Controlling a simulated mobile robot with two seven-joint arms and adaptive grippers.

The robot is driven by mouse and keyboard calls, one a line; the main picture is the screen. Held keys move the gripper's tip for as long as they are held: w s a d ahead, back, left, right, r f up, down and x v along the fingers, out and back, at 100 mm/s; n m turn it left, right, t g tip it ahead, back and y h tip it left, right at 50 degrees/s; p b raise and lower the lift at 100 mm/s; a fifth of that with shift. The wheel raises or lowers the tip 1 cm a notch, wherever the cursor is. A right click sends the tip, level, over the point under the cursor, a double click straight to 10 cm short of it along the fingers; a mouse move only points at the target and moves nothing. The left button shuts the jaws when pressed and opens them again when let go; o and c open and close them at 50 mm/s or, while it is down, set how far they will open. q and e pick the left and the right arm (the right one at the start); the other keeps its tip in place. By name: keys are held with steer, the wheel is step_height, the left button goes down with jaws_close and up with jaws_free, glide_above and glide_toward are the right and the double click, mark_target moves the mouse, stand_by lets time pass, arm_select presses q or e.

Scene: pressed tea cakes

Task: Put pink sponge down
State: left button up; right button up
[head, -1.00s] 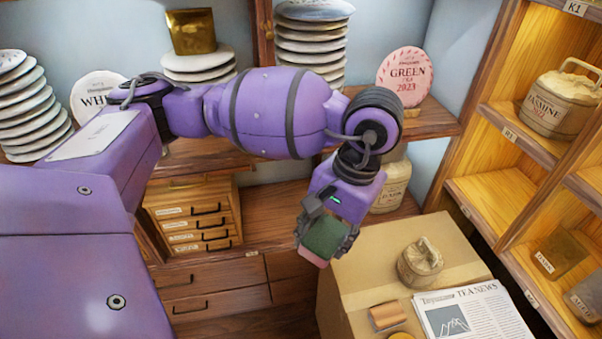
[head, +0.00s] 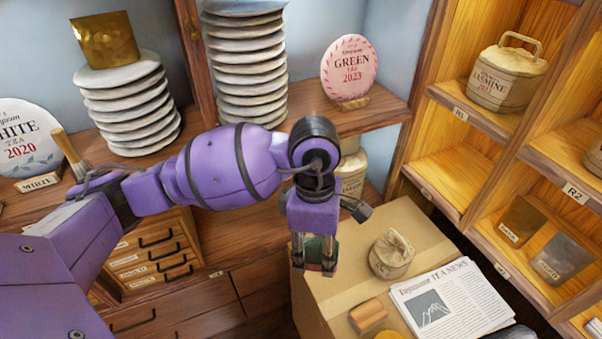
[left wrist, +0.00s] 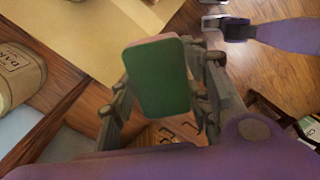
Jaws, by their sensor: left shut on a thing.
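The pink sponge (head: 315,246) has a green face and a pink side. My left gripper (head: 314,268) is shut on it, fingers pointing down, by the left edge of the cardboard box (head: 345,285) in the head view. The fingers hide much of the sponge there. In the left wrist view the sponge's green face (left wrist: 160,80) fills the space between the fingers, with a pink strip along its top edge. The box top (left wrist: 90,30) lies behind it. Part of my right gripper (left wrist: 222,20) shows at the top of the left wrist view; its jaws are unclear.
On the box are a tied cloth-wrapped bundle (head: 391,256), a small orange-brown block (head: 368,316), a yellow round thing (head: 390,335) and a newspaper (head: 453,300). The box's near left top is bare. Shelves (head: 470,190) stand right; small drawers (head: 150,255) stand left.

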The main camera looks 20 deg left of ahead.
arm_select(q)
steer(key=d+f+n, duration=0.1)
steer(key=n, duration=0.2)
steer(key=d+f+n, duration=0.1)
steer(key=n, duration=0.2)
steer(key=f+n, duration=0.1)
steer(key=n, duration=0.3)
steer(key=shift+w+d+f+t+b, duration=0.35)
steer(key=shift+w+d+t, duration=0.05)
step_height(320, 180, down, 5)
steer(key=d+n+b, duration=0.1)
steer(key=d+n, duration=0.2)
steer(key=n, duration=1.2)
steer(key=shift+y, duration=0.3)
steer(key=w+a+f, duration=0.2)
steer(key=w+f, duration=0.1)
steer(key=w, duration=0.1)
steer(key=w+a+f, duration=0.2)
steer(key=w+f, duration=0.1)
steer(key=w, duration=0.1)
steer(key=w+a+f+b, duration=0.1)
steer(key=w+a+f, duration=0.2)
steer(key=w, duration=0.1)
steer(key=shift+f, duration=0.3)
steer(key=shift+w+a+f, duration=0.1)
steer(key=shift+w+f, duration=0.15)
steer(key=shift+f, duration=0.05)
steer(key=shift+f+b, duration=0.3)
steer(key=shift+f, duration=1.1)
steer(key=shift+f, duration=0.1)
